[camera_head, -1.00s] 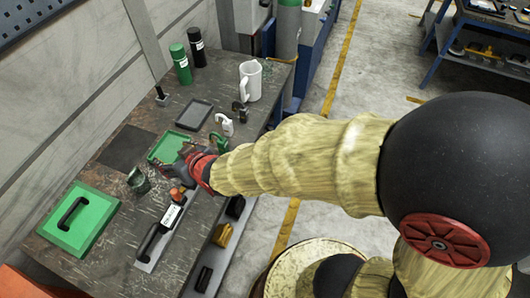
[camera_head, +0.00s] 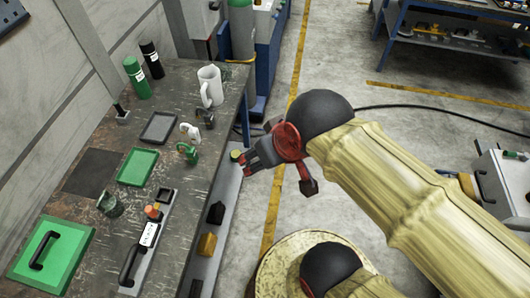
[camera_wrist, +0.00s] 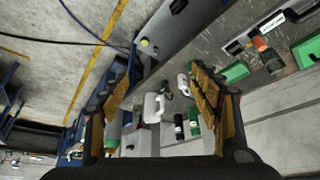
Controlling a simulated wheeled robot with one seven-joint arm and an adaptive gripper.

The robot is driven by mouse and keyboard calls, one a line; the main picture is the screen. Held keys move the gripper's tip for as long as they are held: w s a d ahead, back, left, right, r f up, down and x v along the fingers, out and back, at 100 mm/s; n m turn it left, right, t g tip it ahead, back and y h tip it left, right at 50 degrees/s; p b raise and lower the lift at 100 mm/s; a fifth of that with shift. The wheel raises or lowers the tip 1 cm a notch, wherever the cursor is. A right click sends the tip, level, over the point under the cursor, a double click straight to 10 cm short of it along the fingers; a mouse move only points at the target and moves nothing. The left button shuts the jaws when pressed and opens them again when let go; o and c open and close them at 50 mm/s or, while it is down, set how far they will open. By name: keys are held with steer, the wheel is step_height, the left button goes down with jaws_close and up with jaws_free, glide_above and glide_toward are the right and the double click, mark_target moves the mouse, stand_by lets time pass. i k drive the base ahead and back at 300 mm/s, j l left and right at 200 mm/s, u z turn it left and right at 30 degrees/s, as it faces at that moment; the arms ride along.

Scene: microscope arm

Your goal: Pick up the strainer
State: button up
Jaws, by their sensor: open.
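No object shows clearly as a strainer. A small dark green cup-like thing (camera_head: 110,203) stands on the workbench (camera_head: 75,172) between the green trays and may be it; its mesh or handle is too small to make out. It also shows in the wrist view (camera_wrist: 272,63), outside the jaws at the right. My gripper (camera_head: 246,157) is beyond the bench's right edge, well to the right of the cup. In the wrist view its two fingers (camera_wrist: 165,68) are spread wide with nothing between the tips.
A green tray (camera_head: 138,167), dark tray (camera_head: 159,127), white jug (camera_head: 209,87) and two bottles (camera_head: 137,79) stand farther back. A green case with a black handle (camera_head: 52,255) is at front left. Small clamps line the bench's right side. A yellow knob (camera_head: 236,155) is near my fingertips.

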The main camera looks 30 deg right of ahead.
mark_target(109, 204)
steer(key=i+j, duration=0.1)
steer(key=i, duration=0.45)
steer(key=u, duration=2.05)
steer(key=i+l, duration=0.05)
